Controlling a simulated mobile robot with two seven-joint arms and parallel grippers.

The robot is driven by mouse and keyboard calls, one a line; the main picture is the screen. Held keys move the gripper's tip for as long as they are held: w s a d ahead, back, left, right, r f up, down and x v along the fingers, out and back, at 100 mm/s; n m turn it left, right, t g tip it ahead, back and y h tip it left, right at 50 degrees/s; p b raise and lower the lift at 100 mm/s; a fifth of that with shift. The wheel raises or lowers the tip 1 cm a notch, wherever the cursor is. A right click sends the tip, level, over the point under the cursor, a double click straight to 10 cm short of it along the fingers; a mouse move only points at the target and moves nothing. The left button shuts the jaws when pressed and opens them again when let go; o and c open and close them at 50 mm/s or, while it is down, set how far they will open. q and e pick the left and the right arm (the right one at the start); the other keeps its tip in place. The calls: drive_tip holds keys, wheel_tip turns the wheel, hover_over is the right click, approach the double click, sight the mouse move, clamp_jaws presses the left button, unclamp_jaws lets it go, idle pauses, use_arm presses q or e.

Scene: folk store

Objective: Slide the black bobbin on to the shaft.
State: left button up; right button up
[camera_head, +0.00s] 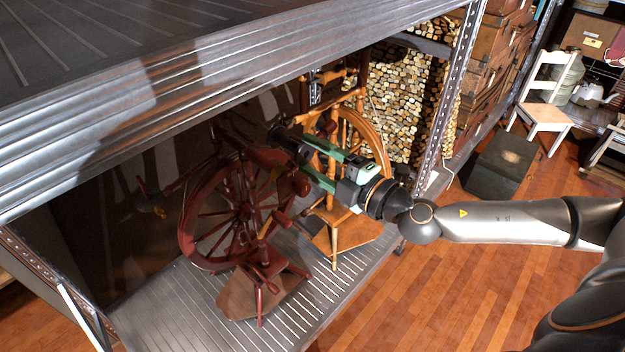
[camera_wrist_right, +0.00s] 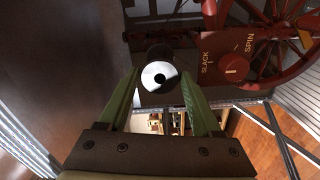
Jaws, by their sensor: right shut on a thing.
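The black bobbin (camera_wrist_right: 160,53) is between the two green fingers of my right gripper (camera_head: 304,157), which is shut on it. In the right wrist view its white end disc (camera_wrist_right: 151,77) with a dark centre hole faces the camera. The dark red spinning wheel (camera_head: 187,227) stands on the metal shelf, and my right gripper is by its upper right part. In the wrist view, its red block (camera_wrist_right: 222,72) marked SLACK and SPIN is right of the bobbin, apart from it. I cannot clearly make out the shaft. My left gripper is out of view.
A lighter wooden spinning wheel (camera_head: 345,240) stands behind my right gripper, close to it. The metal shelf's upper deck (camera_head: 230,75) hangs over the work. Stacked firewood (camera_head: 405,95) is at the back. The slatted shelf floor (camera_head: 165,315) is bare at the front left.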

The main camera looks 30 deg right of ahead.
sight(307, 159)
drive_tip(key=shift+f, duration=0.55)
drive_tip(key=shift+w+a+r+p, duration=0.15)
drive_tip(key=shift+w+r+p, duration=0.15)
drive_tip(key=shift+w, duration=0.25)
drive_tip(key=shift+p+x, duration=0.45)
drive_tip(key=shift+x, duration=0.4)
drive_tip(key=shift+f, duration=0.3)
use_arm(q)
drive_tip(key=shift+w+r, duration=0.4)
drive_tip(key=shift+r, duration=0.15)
use_arm(e)
drive_tip(key=shift+w, duration=0.2)
drive_tip(key=shift+w+a, duration=0.15)
drive_tip(key=shift+w, duration=0.1)
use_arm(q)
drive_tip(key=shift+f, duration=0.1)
use_arm(e)
drive_tip(key=shift+w, duration=0.15)
